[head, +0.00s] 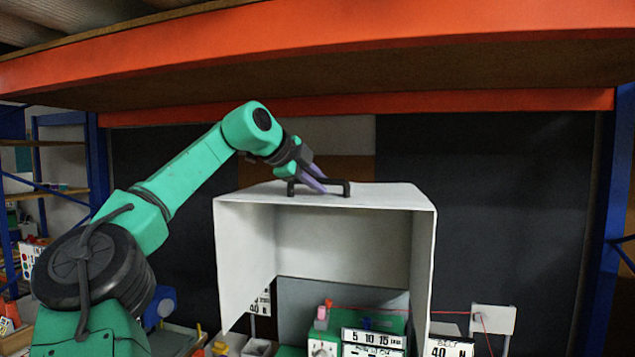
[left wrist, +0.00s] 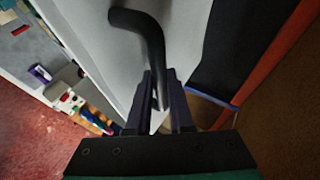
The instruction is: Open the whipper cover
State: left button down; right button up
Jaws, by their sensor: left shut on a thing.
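The whipper cover (head: 325,196) is a light grey box-like hood, seen in the head view right of centre. Its front side is open toward me, and the machine parts below show under it. A black bar handle (head: 334,182) sits on its top; it also shows in the left wrist view (left wrist: 150,45). My left gripper (head: 318,184) reaches down from the left and is shut on the handle, with its purple fingers around the bar (left wrist: 161,100). My right gripper is in neither view.
An orange shelf beam (head: 330,40) runs overhead, above the cover and my arm. A blue rack post (head: 610,190) stands at the right. Under the cover are a green machine with number labels (head: 373,338) and a red thread running to a white plate (head: 493,319).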

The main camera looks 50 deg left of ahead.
pick_arm(q)
jog(key=shift+a, duration=0.1)
jog(key=c, duration=0.8)
grip_release()
jog(key=shift+s, duration=0.25)
jog(key=b+v, duration=0.2)
jog(key=v, duration=1.2)
jog(key=shift+b, duration=0.3)
jog(key=shift+r, duration=0.1)
